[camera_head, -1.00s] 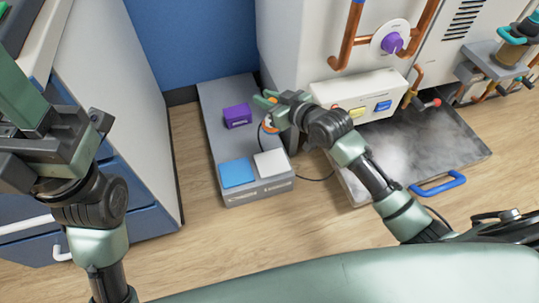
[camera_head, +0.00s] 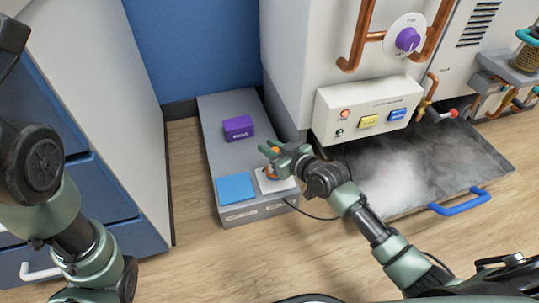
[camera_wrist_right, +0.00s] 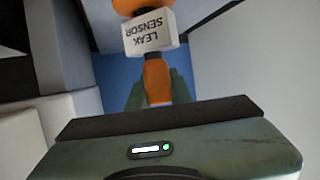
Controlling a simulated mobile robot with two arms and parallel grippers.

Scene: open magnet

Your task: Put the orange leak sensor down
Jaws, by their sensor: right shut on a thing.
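My right gripper (camera_head: 274,155) is shut on the orange leak sensor (camera_head: 271,172), low over the white pad (camera_head: 284,184) at the front of the grey platform (camera_head: 220,127). The arm hides part of the sensor in the head view. In the right wrist view the sensor's orange stem (camera_wrist_right: 157,82) stands between my green fingers, and its white label (camera_wrist_right: 150,34) reads LEAK SENSOR upside down. I cannot tell whether the sensor touches the pad. Only links of my left arm show at the left edge; its gripper is out of view.
A blue pad (camera_head: 236,187) lies left of the white one. A purple block (camera_head: 238,127) stands farther back on the platform. A control box (camera_head: 367,109) and a metal tray (camera_head: 470,160) with a blue handle (camera_head: 460,203) are to the right. Blue drawers (camera_head: 105,190) stand left.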

